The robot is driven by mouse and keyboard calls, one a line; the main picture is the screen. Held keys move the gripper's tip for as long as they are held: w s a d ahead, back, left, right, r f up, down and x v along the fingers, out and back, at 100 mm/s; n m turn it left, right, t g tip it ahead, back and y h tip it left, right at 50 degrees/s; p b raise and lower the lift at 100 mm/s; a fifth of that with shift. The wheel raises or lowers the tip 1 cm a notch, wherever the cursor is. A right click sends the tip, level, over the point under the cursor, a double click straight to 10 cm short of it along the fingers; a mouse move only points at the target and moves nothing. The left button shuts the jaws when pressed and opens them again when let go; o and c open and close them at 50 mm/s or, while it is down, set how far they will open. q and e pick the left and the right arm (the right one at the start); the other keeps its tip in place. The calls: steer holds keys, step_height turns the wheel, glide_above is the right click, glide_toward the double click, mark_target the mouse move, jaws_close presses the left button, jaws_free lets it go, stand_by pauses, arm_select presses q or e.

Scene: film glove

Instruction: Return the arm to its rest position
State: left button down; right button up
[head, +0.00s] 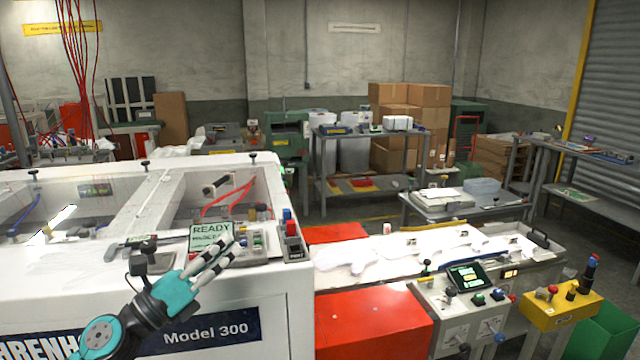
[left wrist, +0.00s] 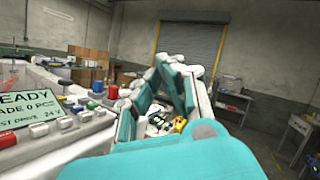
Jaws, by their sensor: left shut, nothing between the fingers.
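My left gripper (head: 222,252) is teal with pale fingers and reaches up from the bottom left in the head view. It is in front of the white machine marked Model 300, just below the green READY display (head: 211,234). Its fingers are shut with nothing between them. In the left wrist view the gripper's fingers (left wrist: 172,75) point away toward the roller shutter, and the READY display (left wrist: 28,117) is at the left edge. My right gripper is in neither view.
The white machine (head: 285,318) fills the left side. Right of it are a red panel (head: 375,318), a bed with white glove-shaped film (head: 400,252), a control panel (head: 468,283) and a yellow button box (head: 560,304). Shelves, tables and cardboard boxes (head: 408,112) stand farther back.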

arm_select(q)
steer(key=s+a+f+n+y, duration=0.3)
steer(key=f+n+y, duration=0.35)
steer(key=n, duration=0.35)
steer(key=s+a+f+n+y, duration=0.3)
steer(key=f+n+y, duration=0.2)
steer(key=f+n, duration=0.4)
steer(key=s+a+f+n+y, duration=0.3)
steer(key=f+n+y, duration=0.3)
steer(key=n, duration=0.5)
steer(key=s+d+f+n+g+h, duration=0.1)
steer(key=s+d+f+n+g, duration=0.1)
steer(key=s+f+g, duration=0.45)
steer(key=s+d+f+n+g, duration=0.1)
steer(key=s+f+n+g, duration=0.2)
steer(key=s, duration=0.7)
steer(key=s+d+f+n+g+h, duration=0.1)
steer(key=s+d+f+n+g, duration=0.15)
steer(key=s+f, duration=0.45)
steer(key=s+f+g+b, duration=0.1)
steer(key=s+f+b, duration=0.15)
steer(key=f, duration=2.65)
steer(key=s+a+f, duration=0.2)
steer(key=s+f, duration=0.5)
steer(key=s, duration=0.1)
steer(key=s+a+f+g, duration=0.1)
steer(key=s+f, duration=0.7)
steer(key=shift+s+a+f+m+g+b, duration=0.2)
steer(key=shift+a+m+g+b, duration=0.1)
steer(key=shift+a+m, duration=0.05)
